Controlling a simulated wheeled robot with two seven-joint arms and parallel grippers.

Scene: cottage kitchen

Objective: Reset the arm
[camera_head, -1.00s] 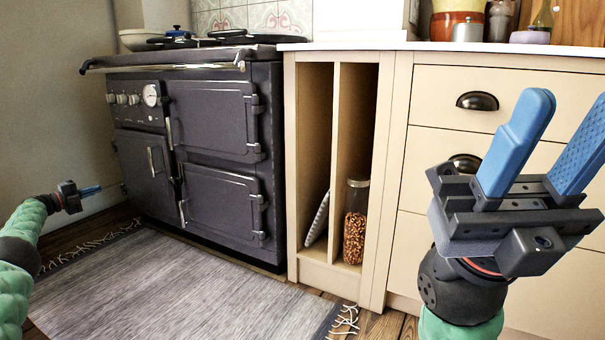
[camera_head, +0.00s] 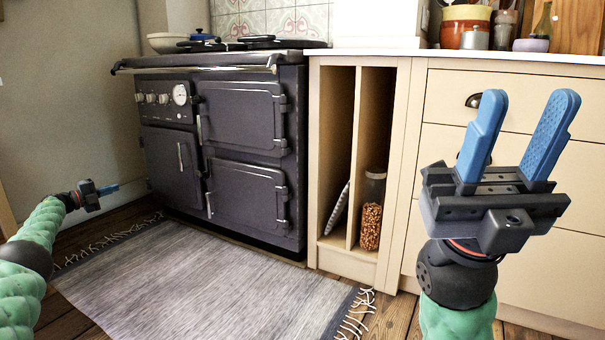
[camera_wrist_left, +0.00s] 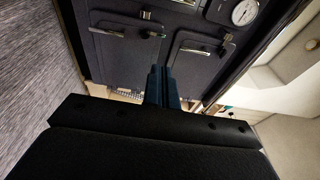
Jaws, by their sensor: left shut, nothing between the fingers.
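My left gripper (camera_head: 108,189) is at the left of the head view, held low over the floor beside the wall. Its blue fingers are together and empty, pointing right toward the stove. In the left wrist view the shut fingers (camera_wrist_left: 162,86) point at the stove's dark front. My right gripper (camera_head: 520,140) stands upright at the right of the head view, in front of the cream drawers. Its two blue fingers are spread apart with nothing between them.
The dark range stove (camera_head: 240,130) stands at the back. A grey fringed rug (camera_head: 210,285) covers the floor before it. An open cubby (camera_head: 335,150) holds a jar (camera_head: 371,215). Cream drawers (camera_head: 570,190) stand close behind my right gripper. Pots (camera_head: 466,27) stand on the counter.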

